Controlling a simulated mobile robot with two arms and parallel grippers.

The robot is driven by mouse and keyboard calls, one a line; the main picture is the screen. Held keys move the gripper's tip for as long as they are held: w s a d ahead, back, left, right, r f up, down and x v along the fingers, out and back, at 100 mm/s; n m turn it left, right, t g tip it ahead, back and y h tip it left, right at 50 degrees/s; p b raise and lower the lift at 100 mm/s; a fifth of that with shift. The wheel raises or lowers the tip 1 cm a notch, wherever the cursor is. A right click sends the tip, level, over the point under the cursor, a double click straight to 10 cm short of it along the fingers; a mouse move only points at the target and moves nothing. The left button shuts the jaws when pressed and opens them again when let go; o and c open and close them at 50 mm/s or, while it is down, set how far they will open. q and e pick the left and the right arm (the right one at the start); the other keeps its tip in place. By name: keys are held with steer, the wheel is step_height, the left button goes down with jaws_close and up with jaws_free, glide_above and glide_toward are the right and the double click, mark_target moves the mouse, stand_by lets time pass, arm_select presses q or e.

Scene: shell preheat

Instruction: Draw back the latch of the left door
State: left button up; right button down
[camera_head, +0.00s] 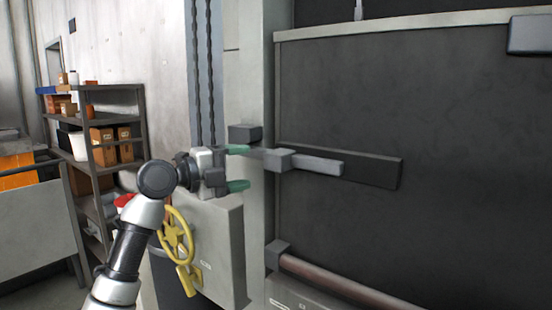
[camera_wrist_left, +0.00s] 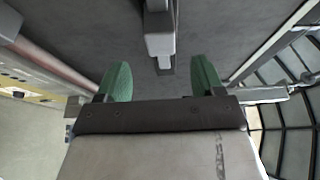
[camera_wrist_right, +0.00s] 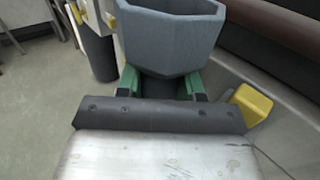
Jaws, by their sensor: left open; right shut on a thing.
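The left door (camera_head: 420,110) is a large dark panel in a pale frame. Its latch (camera_head: 318,165) is a grey bar running through a grey block, in front of a dark plate (camera_head: 375,171). The bar's left end reaches toward a grey block on the frame post. My left gripper (camera_head: 238,168) is open and empty, left of the latch, its green fingertips one above the other. In the left wrist view the latch (camera_wrist_left: 160,40) lies ahead, between and beyond the fingertips (camera_wrist_left: 162,80). My right gripper (camera_wrist_right: 160,85) is shut on a grey faceted cup-like thing (camera_wrist_right: 170,40).
A yellow handwheel (camera_head: 176,235) is on a grey box (camera_head: 220,250) below my left gripper. A reddish-brown bar (camera_head: 340,285) runs along the door's bottom. Shelves (camera_head: 95,150) with boxes stand at the left. A yellow block (camera_wrist_right: 250,104) is beside my right gripper.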

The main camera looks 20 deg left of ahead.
mark_target(269, 161)
arm_select(q)
steer(key=p+x, duration=0.1)
steer(key=x, duration=0.3)
steer(key=p+x, duration=0.1)
steer(key=x, duration=0.2)
steer(key=shift+w+d+r+p, duration=0.2)
steer(key=shift+w+d+p, duration=0.05)
steer(key=shift+w+p, duration=0.1)
arm_select(e)
step_height(269, 161, up, 3)
steer(key=shift+d+r, duration=0.1)
steer(key=shift+r, duration=0.1)
arm_select(q)
steer(key=shift+w+d+f, duration=0.15)
steer(key=shift+w+d, duration=0.25)
arm_select(e)
steer(key=shift+r, duration=0.15)
